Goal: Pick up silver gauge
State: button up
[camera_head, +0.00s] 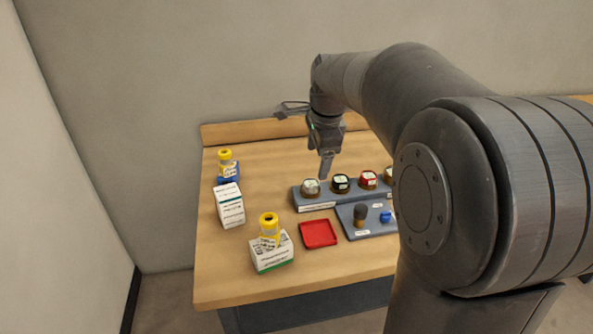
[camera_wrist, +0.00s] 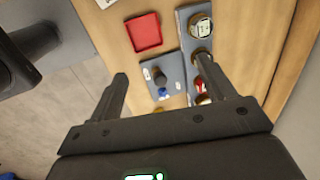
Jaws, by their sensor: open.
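The silver gauge (camera_head: 311,188) stands at the left end of a blue-grey rack (camera_head: 315,208) on the wooden table. It also shows in the wrist view (camera_wrist: 201,27), with a pale round face, near the top of the rack. My gripper (camera_head: 325,168) is above and slightly behind the rack, close to the silver gauge but apart from it. In the wrist view my gripper (camera_wrist: 162,75) is open and empty, its two fingers wide apart. The right finger covers part of the rack and its neighbouring gauges.
A black gauge (camera_head: 341,183) and a red gauge (camera_head: 367,180) stand beside it on the rack. In front are a grey tray (camera_head: 352,228) with small parts and an empty red tray (camera_head: 318,234). White boxes (camera_head: 229,205) and yellow-topped bottles (camera_head: 225,163) stand at the left.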

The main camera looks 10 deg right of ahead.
jog(key=w+d+f+m+g, duration=0.1)
jog(key=w+f+m, duration=0.1)
jog(key=w+m, duration=0.15)
jog(key=w+d+f+m, duration=0.1)
jog(key=w+f+m, duration=0.1)
jog(key=w, duration=0.3)
jog(key=m, duration=0.6)
send_near(311, 182)
jog(key=shift+g, duration=0.4)
jog(key=f, duration=0.3)
jog(key=w+f, duration=0.1)
jog(key=f, duration=0.5)
jog(key=shift+w+a+f, duration=0.1)
jog(key=shift+w+a, duration=0.05)
jog(key=shift+w, duration=0.05)
jog(key=c, duration=1.1)
jog(key=shift+c, duration=0.2)
